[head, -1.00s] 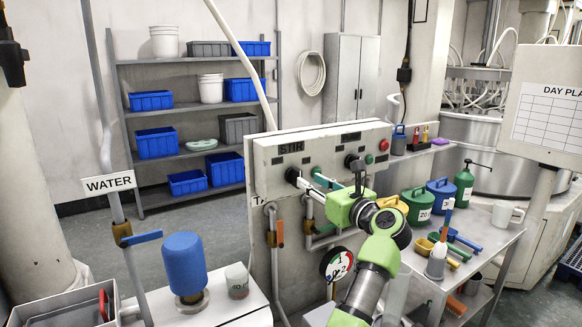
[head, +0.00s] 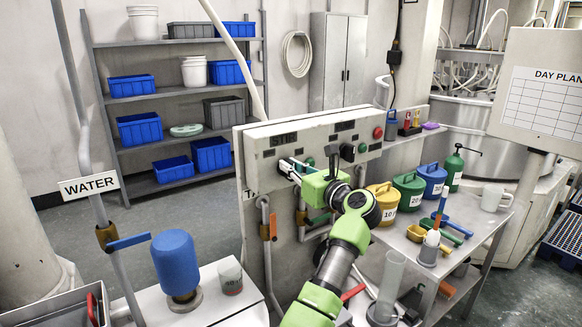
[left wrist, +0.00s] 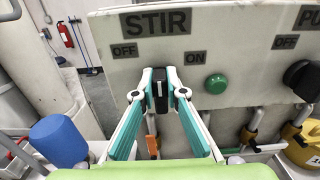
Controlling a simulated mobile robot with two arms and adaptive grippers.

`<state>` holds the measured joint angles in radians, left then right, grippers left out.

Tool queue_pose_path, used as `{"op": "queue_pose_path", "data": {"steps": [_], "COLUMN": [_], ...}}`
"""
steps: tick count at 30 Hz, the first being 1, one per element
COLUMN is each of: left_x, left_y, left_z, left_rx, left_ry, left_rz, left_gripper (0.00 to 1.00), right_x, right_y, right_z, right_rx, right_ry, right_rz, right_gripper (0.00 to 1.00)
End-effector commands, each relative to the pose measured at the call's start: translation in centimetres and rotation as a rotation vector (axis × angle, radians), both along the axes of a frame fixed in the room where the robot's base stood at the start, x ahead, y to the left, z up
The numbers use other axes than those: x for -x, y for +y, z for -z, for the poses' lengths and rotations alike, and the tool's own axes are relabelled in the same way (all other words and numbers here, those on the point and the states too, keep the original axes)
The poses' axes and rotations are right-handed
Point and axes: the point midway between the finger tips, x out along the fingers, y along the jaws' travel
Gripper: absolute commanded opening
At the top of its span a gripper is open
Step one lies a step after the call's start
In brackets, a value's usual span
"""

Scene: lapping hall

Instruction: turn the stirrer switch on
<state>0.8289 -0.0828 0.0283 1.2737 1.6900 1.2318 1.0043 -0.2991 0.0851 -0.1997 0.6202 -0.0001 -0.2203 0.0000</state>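The stirrer switch is a black knob (left wrist: 158,90) on the pale control panel (left wrist: 240,75), below the STIR label (left wrist: 158,22), with the OFF plate (left wrist: 125,50) to its upper left and the ON plate (left wrist: 195,57) to its upper right. In the left wrist view the knob's grip bar stands about upright. My left gripper (left wrist: 160,88) has one fingertip on each side of the knob and appears closed on it. In the head view the gripper (head: 291,168) reaches the panel's left part and mostly hides the knob. My right gripper is not in view.
A green button (left wrist: 216,84) sits right of the knob, and another black knob (left wrist: 302,78) further right. Pipes with orange (head: 272,225) and green handles run below the panel. A blue-capped fixture (head: 175,262) stands lower left; lidded pots (head: 408,190) stand right.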

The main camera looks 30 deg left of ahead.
Motion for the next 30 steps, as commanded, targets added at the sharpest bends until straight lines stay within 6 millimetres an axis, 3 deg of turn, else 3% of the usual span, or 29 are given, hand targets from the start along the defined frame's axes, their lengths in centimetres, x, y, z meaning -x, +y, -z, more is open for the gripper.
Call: {"op": "queue_pose_path", "data": {"steps": [14, 30], "left_x": [-0.1, -0.7], "left_y": [-0.1, -0.3], "left_z": [0.1, 0.1], "left_rx": [-0.035, -0.217], "left_ry": [0.093, 0.532], "left_rz": [0.001, 0.001], "left_gripper": [0.00, 0.00], "right_x": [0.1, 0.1], "right_y": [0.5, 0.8], "right_z": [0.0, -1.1], "right_rx": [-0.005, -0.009], "right_ry": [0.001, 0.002], "right_rz": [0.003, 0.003], "right_gripper": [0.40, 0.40]}}
